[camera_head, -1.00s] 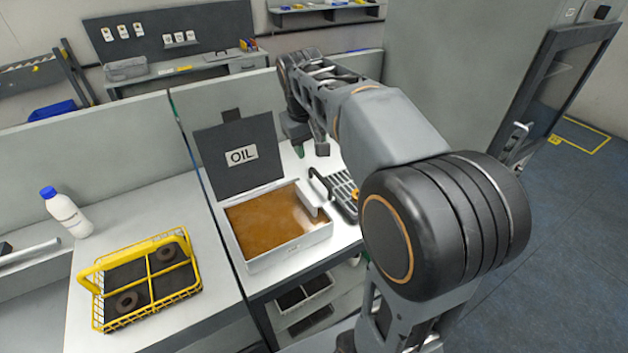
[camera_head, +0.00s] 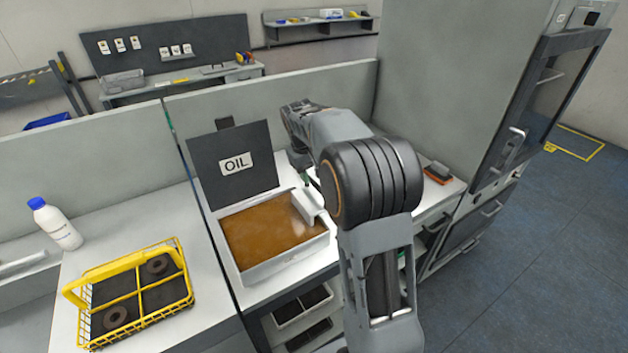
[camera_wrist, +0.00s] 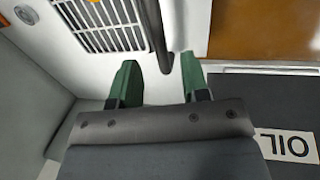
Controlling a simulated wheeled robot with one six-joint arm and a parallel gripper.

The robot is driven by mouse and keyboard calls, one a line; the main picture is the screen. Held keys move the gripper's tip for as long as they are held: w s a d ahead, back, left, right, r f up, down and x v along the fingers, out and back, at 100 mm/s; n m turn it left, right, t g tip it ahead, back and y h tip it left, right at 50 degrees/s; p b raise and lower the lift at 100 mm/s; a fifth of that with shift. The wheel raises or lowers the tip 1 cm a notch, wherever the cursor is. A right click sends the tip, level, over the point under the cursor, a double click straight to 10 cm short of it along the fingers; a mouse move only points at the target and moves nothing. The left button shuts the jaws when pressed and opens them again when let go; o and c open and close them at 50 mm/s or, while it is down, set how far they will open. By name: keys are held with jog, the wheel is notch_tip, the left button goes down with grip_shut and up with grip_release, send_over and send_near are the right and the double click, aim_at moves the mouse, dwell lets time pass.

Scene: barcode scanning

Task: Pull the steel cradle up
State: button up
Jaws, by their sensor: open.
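A slatted metal grille (camera_wrist: 108,25), apparently the steel cradle, lies on the white surface in the wrist view. A dark handle bar (camera_wrist: 152,30) runs along its side, and its near end shows between my fingers in that picture. My gripper (camera_wrist: 160,82) is open, with its two green fingers on either side of the bar's line; I cannot tell whether they are level with it. No contact shows. In the head view my gripper (camera_head: 304,172) is over the bench just behind the oil tray, and my arm hides the grille.
The oil tray (camera_head: 262,268), full of brown liquid, stands left of my arm with its dark OIL lid (camera_head: 228,175) raised. A white block (camera_head: 308,206) sits at its right edge. A yellow basket (camera_head: 172,308) and white bottle (camera_head: 58,226) are left. A grey partition stands behind.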

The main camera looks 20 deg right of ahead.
aim_at(315, 183)
jog(key=shift+d+f, duration=0.2)
jog(key=shift+f, duration=0.65)
jog(key=shift+d+f, duration=0.15)
jog(key=shift+f, duration=0.7)
grip_shut()
